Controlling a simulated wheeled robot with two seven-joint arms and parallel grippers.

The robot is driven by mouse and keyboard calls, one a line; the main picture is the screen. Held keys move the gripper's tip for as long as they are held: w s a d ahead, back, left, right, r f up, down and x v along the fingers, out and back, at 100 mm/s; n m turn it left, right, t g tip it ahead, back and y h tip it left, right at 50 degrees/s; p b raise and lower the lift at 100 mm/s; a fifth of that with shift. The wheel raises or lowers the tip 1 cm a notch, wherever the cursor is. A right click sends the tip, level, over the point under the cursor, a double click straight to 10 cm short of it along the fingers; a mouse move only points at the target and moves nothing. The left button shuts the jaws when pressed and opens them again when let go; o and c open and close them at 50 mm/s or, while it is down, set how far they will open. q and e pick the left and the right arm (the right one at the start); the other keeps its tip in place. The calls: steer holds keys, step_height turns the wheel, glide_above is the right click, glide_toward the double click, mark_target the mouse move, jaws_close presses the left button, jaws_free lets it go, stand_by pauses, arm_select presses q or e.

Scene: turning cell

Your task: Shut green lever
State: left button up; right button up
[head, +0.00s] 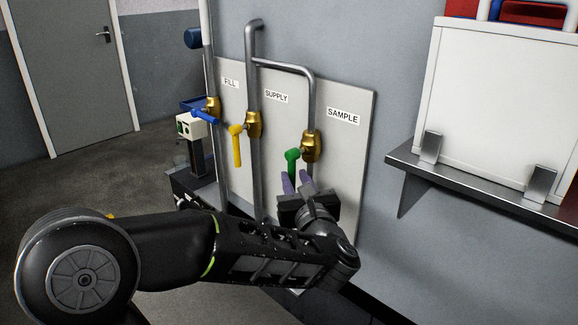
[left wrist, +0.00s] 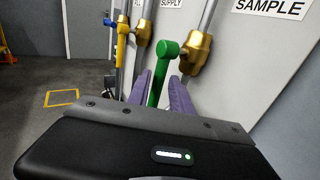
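The green lever (head: 292,158) sits on the brass valve (head: 311,147) of the pipe labelled SAMPLE. Its handle hangs down from a round knob, tilted slightly. It also shows in the left wrist view (left wrist: 158,82). My left gripper (head: 296,180) is just below and in front of the lever. In the left wrist view its two purple fingers (left wrist: 162,92) stand apart on either side of the handle. The gripper looks open, with the handle's lower end between the fingers; whether either finger touches it I cannot tell. My right gripper is not in view.
The yellow lever (head: 237,145) on the SUPPLY pipe hangs down to the left. A metal shelf (head: 480,190) with a white panel (head: 500,100) juts out on the right. A door (head: 75,75) stands far left.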

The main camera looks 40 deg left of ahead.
mark_target(289, 166)
arm_select(q)
steer(key=x, duration=0.6)
steer(key=shift+w+a, duration=0.1)
steer(key=shift+a, duration=0.15)
jaws_close()
stand_by(1.2)
